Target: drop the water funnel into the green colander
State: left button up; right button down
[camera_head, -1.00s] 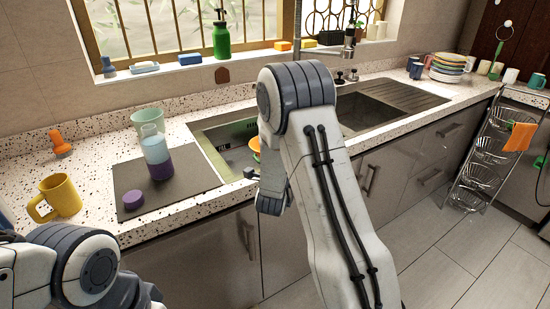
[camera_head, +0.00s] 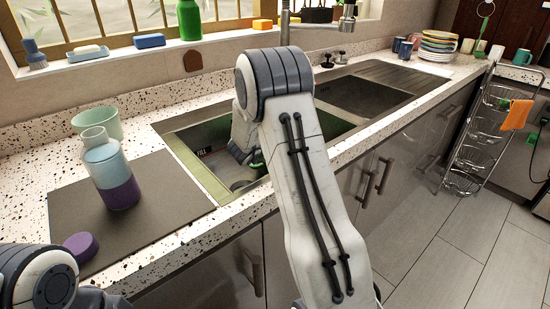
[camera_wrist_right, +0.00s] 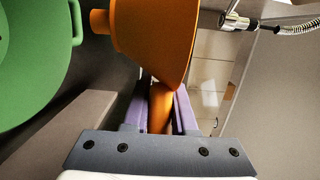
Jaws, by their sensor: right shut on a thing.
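The orange funnel (camera_wrist_right: 155,35) is in my right gripper (camera_wrist_right: 162,105) in the right wrist view. The purple fingers are shut on its narrow part. The green colander (camera_wrist_right: 30,60) is at the left of that view, with a side handle showing, apart from the funnel.
The sink (camera_head: 195,165) has counter edges around it and a faucet (camera_head: 345,22) behind. A bottle (camera_head: 110,170), a green cup (camera_head: 100,120) and a purple lid (camera_head: 80,247) are on the left. Plates (camera_head: 440,45) stand at the far right.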

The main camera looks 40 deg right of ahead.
notch_tip(320, 180, down, 6)
jog(key=shift+a+r+b, duration=0.1)
jog(key=shift+r+b, duration=0.15)
jog(key=shift+b, duration=0.85)
jog(key=c, duration=0.6)
grip_release()
jog(key=shift+c, duration=0.2)
jog(key=shift+a, duration=0.1)
